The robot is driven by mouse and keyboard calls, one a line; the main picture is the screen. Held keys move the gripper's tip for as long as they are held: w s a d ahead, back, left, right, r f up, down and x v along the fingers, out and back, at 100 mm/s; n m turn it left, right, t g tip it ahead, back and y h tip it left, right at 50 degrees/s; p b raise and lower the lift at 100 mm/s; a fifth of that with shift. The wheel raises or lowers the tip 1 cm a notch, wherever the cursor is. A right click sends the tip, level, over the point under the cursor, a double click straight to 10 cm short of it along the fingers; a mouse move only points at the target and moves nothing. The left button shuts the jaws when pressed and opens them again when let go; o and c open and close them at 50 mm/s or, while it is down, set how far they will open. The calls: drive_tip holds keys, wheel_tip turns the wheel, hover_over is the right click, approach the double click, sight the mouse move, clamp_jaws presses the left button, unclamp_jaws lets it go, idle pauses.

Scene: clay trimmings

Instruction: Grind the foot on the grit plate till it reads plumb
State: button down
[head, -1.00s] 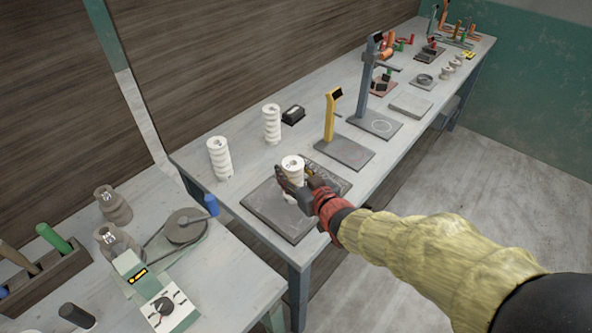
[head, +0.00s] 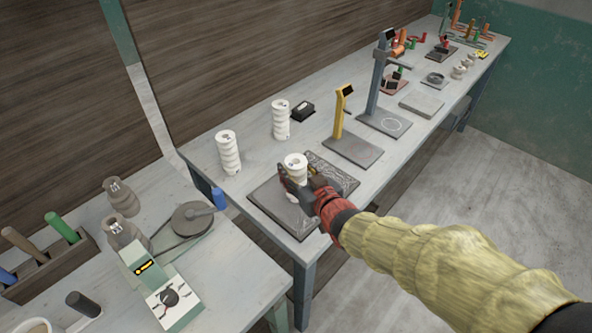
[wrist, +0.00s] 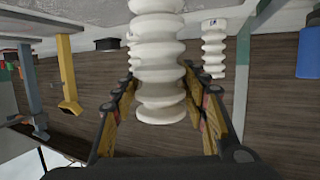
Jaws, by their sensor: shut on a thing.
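My gripper (head: 306,186) is shut on a white ribbed insulator (head: 296,163) and holds it over the dark grit plate (head: 268,199). In the wrist view the held insulator (wrist: 160,60) stands between the two fingers (wrist: 160,105). Its foot is hidden by the fingers in the head view, so I cannot tell whether it touches the plate. Pale scrawled marks show on the plate's surface. A yellow post gauge with a dark display (head: 341,112) stands on a grey base just beyond the plate; its reading is not legible.
Two more white insulators (head: 228,153) (head: 281,120) stand behind the plate, near a small black box (head: 303,111). A blue-grey stand (head: 377,82) is farther along the bench. A grinder-like device (head: 190,222) with a blue handle sits on the nearer table at left.

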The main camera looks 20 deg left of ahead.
sight(296, 160)
drive_tip(key=shift+r+p, duration=1.35)
drive_tip(key=shift+r, duration=1)
